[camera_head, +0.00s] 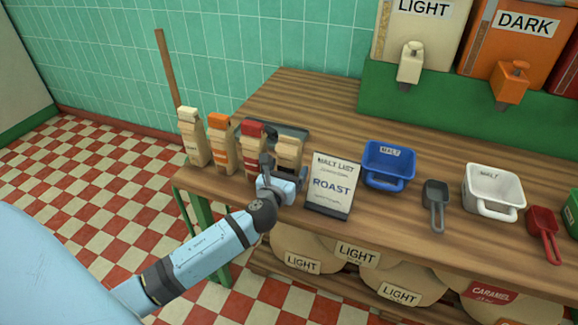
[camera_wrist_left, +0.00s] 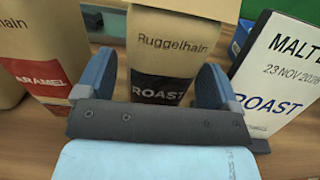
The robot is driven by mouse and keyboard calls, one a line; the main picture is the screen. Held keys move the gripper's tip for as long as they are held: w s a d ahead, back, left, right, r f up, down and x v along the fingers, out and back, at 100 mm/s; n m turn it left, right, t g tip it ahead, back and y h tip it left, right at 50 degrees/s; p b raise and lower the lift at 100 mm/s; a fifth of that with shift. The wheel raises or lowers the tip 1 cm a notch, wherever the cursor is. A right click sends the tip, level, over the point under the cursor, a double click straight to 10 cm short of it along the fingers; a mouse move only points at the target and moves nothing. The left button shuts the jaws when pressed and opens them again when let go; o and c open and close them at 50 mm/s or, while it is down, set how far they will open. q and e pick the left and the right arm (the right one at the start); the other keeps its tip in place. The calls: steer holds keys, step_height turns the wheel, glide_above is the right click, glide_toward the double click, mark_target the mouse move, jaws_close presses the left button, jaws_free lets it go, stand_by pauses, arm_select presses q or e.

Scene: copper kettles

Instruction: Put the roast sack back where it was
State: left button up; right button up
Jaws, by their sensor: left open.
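The roast sack (camera_head: 289,149) is tan with a black ROAST label (camera_wrist_left: 160,86). It is upright at the right end of a row of sacks on the wooden counter, beside the red-labelled caramel sack (camera_head: 251,150). My left gripper (camera_head: 284,172) is open, with one finger on each side of the roast sack; the wrist view shows the same, with a finger at left and right of it (camera_wrist_left: 153,82). Whether the fingers touch it I cannot tell. The sack's base is hidden by my gripper. My right gripper is in neither view.
An orange-topped sack (camera_head: 221,145) and a pale-topped sack (camera_head: 193,137) stand further left. A ROAST malt sign (camera_head: 332,184) stands close right of my gripper. Beyond are a blue bin (camera_head: 388,165), a grey scoop (camera_head: 435,205) and a white bin (camera_head: 493,190).

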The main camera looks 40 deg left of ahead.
arm_select(q)
steer(key=v, duration=1)
steer(key=s+d+f+n+g+h, duration=0.3)
steer(key=s+d+f+n, duration=0.4)
steer(key=n, duration=0.8)
steer(key=s+d+f+n+g+h, duration=0.3)
steer(key=s+d+f+n+h, duration=0.2)
steer(key=n, duration=1)
steer(key=s+d+f, duration=0.2)
steer(key=d, duration=0.1)
steer(key=shift+s+d+n+g, duration=0.2)
steer(key=shift+s+n+g, duration=0.1)
steer(key=shift+s, duration=0.05)
steer(key=shift+r, duration=0.15)
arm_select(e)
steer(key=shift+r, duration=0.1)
arm_select(q)
step_height(320, 180, up, 15)
steer(key=s+a+p, duration=0.1)
steer(key=p, duration=1.9)
steer(key=shift+a+p, duration=0.3)
steer(key=shift+p, duration=0.05)
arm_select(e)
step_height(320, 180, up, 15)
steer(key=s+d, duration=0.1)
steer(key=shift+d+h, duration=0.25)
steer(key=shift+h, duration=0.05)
